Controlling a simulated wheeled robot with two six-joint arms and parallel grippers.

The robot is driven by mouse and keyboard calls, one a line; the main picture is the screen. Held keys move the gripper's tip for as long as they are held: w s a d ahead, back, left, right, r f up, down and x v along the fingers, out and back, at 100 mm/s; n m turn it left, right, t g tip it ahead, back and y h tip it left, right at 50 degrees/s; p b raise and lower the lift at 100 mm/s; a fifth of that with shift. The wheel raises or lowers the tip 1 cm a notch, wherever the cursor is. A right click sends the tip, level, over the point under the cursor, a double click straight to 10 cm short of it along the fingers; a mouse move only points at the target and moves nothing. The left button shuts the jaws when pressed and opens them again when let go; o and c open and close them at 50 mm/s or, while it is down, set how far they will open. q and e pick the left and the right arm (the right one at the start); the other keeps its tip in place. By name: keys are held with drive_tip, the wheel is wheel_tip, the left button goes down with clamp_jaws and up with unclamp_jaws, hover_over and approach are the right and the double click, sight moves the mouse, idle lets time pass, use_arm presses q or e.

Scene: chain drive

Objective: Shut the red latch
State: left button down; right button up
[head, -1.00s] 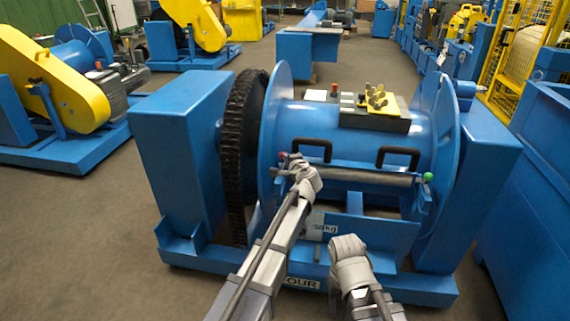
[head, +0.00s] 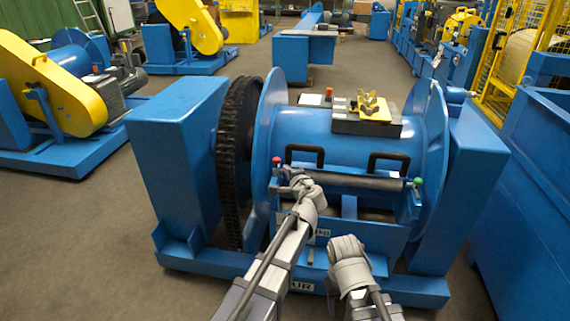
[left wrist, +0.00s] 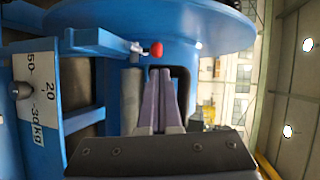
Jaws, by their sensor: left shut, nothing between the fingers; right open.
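The red latch shows as a small red knob (head: 277,160) at the left end of the bar across the front of the blue drum (head: 335,130). In the left wrist view the red knob (left wrist: 156,50) sits on a short metal stem at the end of a blue bar. My left gripper (head: 284,172) is just below the knob in the head view. In the left wrist view its fingers (left wrist: 160,85) are together and empty, close to the knob; I cannot tell if they touch it. My right gripper (head: 346,243) is lower and to the right, apart from the drum; its fingers are hard to make out.
A grey roller (head: 355,182) runs to a green knob (head: 418,181) at the right. A black chain (head: 230,165) rings the wheel left of the drum. Two black handles (head: 389,160) stick out of the drum front. Blue housings flank both sides.

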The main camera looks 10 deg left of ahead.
use_arm(q)
drive_tip(key=shift+p+v, duration=0.45)
drive_tip(key=shift+v, duration=1.95)
drive_tip(key=s+a+f+n+g+h, duration=0.2)
drive_tip(key=s+a+f+n+g, duration=0.25)
drive_tip(key=s+f, duration=0.3)
drive_tip(key=s+a+f+n+g+h, duration=0.1)
drive_tip(key=s+a+f+n+g, duration=0.2)
drive_tip(key=s+f+n+g, duration=0.45)
drive_tip(key=s+d+m+g+h, duration=0.2)
drive_tip(key=s+d+m, duration=0.2)
drive_tip(key=s+d, duration=1.05)
wheel_tip(320, 180, up, 27)
drive_tip(key=p, duration=2.8)
drive_tip(key=shift+s+a+n+h, duration=0.3)
drive_tip(key=shift+r, duration=0.1)
